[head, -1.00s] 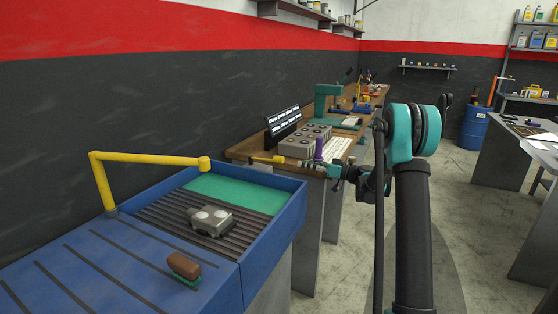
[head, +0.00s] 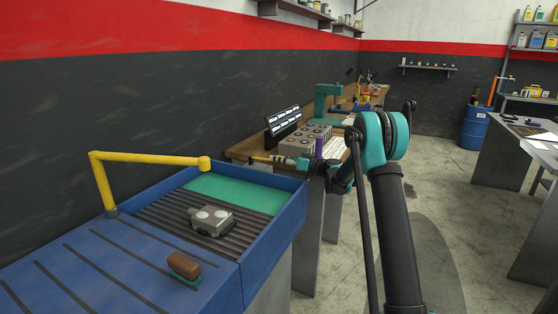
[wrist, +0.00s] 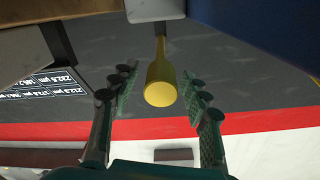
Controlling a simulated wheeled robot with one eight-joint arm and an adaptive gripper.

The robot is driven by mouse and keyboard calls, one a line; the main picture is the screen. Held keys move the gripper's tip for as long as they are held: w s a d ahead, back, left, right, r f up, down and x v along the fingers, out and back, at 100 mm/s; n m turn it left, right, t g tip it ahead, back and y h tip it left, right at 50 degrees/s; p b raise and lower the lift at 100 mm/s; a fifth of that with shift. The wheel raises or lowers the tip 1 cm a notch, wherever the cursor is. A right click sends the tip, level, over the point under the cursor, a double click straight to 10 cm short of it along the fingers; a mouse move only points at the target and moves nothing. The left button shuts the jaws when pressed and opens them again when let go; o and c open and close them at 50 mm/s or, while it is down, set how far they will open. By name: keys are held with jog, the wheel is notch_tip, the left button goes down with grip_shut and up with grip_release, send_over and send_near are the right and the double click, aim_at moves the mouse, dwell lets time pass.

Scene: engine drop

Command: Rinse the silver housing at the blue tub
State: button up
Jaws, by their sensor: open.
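The silver housing (head: 211,220), a grey block with two round light faces on top, sits on the dark slatted rack in the blue tub (head: 272,240). My gripper (head: 298,163) is beyond the tub's far right corner, beside the front of the wooden bench, well apart from the housing. In the wrist view my gripper (wrist: 158,90) is open, with a yellow round-ended piece showing between its fingers; whether they touch it I cannot tell. The housing is not in the wrist view.
A brown brush (head: 184,265) lies on the tub's ribbed near ledge. The wooden bench (head: 240,148) behind the tub holds grey engine parts (head: 305,138), a purple cylinder and a dark display (head: 283,124). Open floor lies to the right.

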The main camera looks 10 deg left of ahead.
jog(key=shift+c, duration=0.6)
grip_shut()
jog(key=shift+r, duration=0.1)
jog(key=shift+a+r+h, duration=0.2)
jog(key=shift+r+h, duration=0.5)
jog(key=shift+r, duration=0.15)
jog(key=a+r+h, duration=0.1)
jog(key=r, duration=0.1)
jog(key=a+r+g+h, duration=0.1)
jog(key=r+h, duration=0.1)
jog(key=w+a+r+g+h, duration=0.1)
jog(key=shift+w+r+h, duration=0.1)
jog(key=shift+r+h, duration=0.2)
jog(key=shift+r, duration=0.1)
jog(key=shift+w+a+r+g+h, duration=0.3)
jog(key=shift+a+r+g+h, duration=0.1)
jog(key=shift+a+r+h, duration=0.45)
jog(key=shift+d+f, duration=0.1)
jog(key=shift+o, duration=0.6)
grip_release()
